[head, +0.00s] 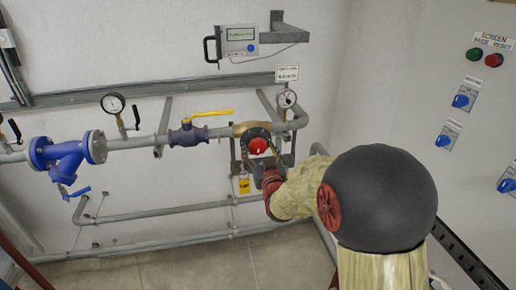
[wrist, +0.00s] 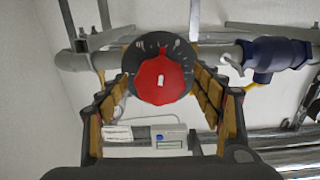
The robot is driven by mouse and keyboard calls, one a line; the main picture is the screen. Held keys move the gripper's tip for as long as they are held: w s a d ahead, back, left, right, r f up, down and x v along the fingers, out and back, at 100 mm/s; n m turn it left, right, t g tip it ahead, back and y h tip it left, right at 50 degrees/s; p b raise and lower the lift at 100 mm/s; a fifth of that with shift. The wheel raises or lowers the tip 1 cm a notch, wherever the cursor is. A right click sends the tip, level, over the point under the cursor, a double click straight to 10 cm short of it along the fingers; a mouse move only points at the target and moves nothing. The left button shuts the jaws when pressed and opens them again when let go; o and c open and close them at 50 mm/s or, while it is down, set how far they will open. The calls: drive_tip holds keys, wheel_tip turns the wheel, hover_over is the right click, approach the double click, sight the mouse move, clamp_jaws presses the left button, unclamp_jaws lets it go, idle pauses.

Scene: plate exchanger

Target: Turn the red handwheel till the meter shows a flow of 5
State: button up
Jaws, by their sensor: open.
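The red handwheel (head: 258,146) sits on a brass valve body in the pipe run, in the middle of the head view. In the wrist view the red handwheel (wrist: 161,80) faces me, with a small white mark at its centre and a dark ring behind it. My gripper (head: 262,160) is at the handwheel. In the wrist view my gripper (wrist: 162,92) is open, with one padded finger on each side of the wheel. I cannot tell if the fingers touch it. The meter (head: 240,40) is on the wall above; its display is too small to read.
A yellow lever valve (head: 205,114), a blue strainer (head: 68,153) and a round gauge (head: 113,103) are on the pipe to the left. A small gauge (head: 287,98) is right of the handwheel. A switch panel (head: 462,98) is at right.

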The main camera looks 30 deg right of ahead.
drive_tip(key=shift+w+d, duration=0.2)
drive_tip(key=shift+w, duration=0.45)
drive_tip(key=shift+c, duration=1.4)
drive_tip(key=c, duration=0.8)
drive_tip(key=shift+c, duration=0.4)
drive_tip(key=shift+f+b, duration=0.1)
drive_tip(key=shift+b, duration=0.3)
drive_tip(key=m+b, duration=0.3)
drive_tip(key=b, duration=0.2)
drive_tip(key=shift+f, duration=0.1)
drive_tip(key=m+b, duration=0.2)
drive_tip(key=shift+a+m+b, duration=0.1)
drive_tip(key=shift+m+b, duration=0.2)
drive_tip(key=shift+b, duration=0.1)
drive_tip(key=shift+m+b, duration=0.3)
drive_tip(key=shift+r, duration=0.25)
